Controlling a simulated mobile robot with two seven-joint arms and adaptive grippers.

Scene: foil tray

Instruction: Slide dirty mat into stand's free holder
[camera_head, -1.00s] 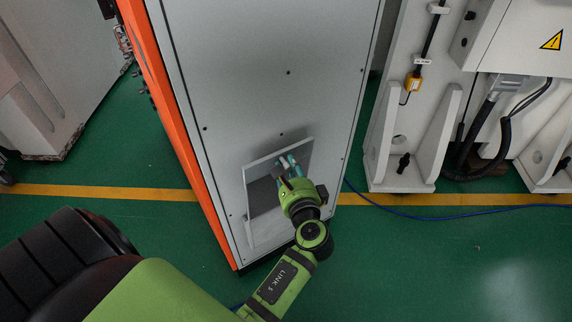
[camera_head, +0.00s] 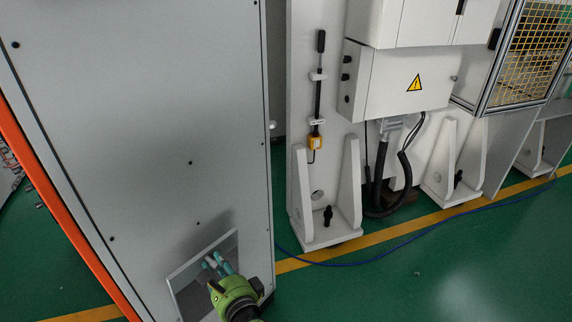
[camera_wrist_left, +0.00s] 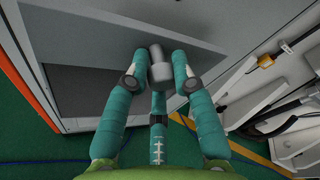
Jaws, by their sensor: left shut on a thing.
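My left gripper (camera_head: 219,265) is at a light grey rectangular panel (camera_head: 186,274) low on the tall grey cabinet (camera_head: 140,130). In the left wrist view, its teal fingers (camera_wrist_left: 160,72) are closed around a short grey cylinder (camera_wrist_left: 158,52) in front of a flat grey plate (camera_wrist_left: 90,32). Whether the cylinder is fixed to the plate cannot be told. A darker grey rectangle (camera_wrist_left: 88,92) lies below the plate's edge; whether it is a mat or an opening is unclear. No mat or stand with holders can be made out for sure. My right gripper is out of view.
White machine housings (camera_head: 400,75) stand to the right, with a white bracketed foot (camera_head: 330,225), black hoses and a yellow box on a cable (camera_head: 315,142). A blue cable (camera_head: 350,264) lies on the green floor. Open floor (camera_head: 450,275) spreads at lower right.

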